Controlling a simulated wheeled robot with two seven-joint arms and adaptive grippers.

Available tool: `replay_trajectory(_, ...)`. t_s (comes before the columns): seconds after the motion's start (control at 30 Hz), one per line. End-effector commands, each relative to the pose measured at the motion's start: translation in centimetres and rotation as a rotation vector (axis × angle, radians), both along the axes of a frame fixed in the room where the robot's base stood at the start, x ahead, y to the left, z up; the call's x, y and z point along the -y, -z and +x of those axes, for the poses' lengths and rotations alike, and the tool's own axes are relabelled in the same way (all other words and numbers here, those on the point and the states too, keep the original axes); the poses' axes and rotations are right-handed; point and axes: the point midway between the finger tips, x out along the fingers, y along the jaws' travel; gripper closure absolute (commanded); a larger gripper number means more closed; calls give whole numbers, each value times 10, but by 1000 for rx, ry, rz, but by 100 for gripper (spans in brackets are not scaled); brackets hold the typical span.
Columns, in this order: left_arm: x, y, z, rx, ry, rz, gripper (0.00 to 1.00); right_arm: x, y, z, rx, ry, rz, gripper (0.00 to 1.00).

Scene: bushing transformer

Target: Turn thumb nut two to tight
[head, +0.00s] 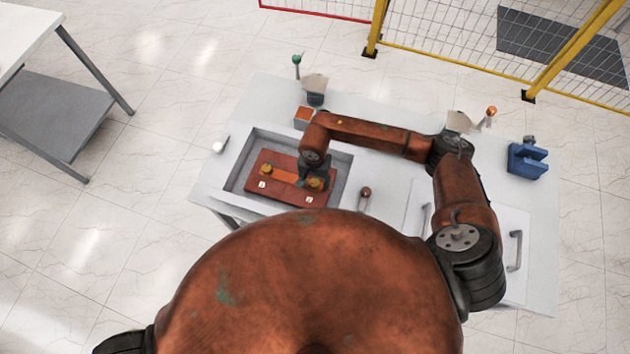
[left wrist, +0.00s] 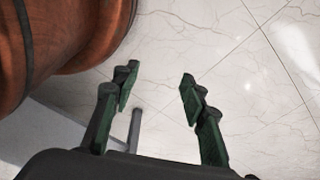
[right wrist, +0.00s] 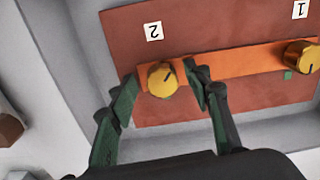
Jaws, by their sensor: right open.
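Thumb nut two (right wrist: 162,79) is a round yellow knob with a dark line on its top. It sits on an orange bar (right wrist: 225,66) near the label "2" (right wrist: 153,31) in the right wrist view. My right gripper (right wrist: 160,92) is open, with one finger on each side of this nut; I cannot tell whether they touch it. In the head view the nut (head: 314,184) shows beside the right gripper (head: 305,182). The other thumb nut (right wrist: 301,55) is by the label "1" (right wrist: 300,9). My left gripper (left wrist: 158,90) is open and empty above the floor.
The brown-red panel (head: 278,192) lies in a grey tray (head: 238,170) on the white table (head: 385,190). A blue vise-like block (head: 527,160) stands at the table's right. A dark knob (head: 365,192) is right of the tray. A yellow-framed fence (head: 455,75) stands behind.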

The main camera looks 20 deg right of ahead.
Motion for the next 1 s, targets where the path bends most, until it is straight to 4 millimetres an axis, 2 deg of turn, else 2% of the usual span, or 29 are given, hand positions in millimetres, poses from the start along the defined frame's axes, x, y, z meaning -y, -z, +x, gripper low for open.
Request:
replay_trajectory(0.1, 0, 0, 2, 3, 0, 0, 60, 0, 0, 0, 0, -1, 0, 56)
replay_trajectory(0.3, 0, 1, -10, -13, -3, 0, 60, 0, -1, 0, 1, 0, 0, 69)
replay_trajectory(0.7, 0, 1, -18, -22, -4, 0, 60, 0, -1, 0, 0, 0, 0, 97)
replay_trajectory(1.0, 1, 6, -14, -18, -4, -1, 60, 0, 1, 0, 0, 38, 0, 97)
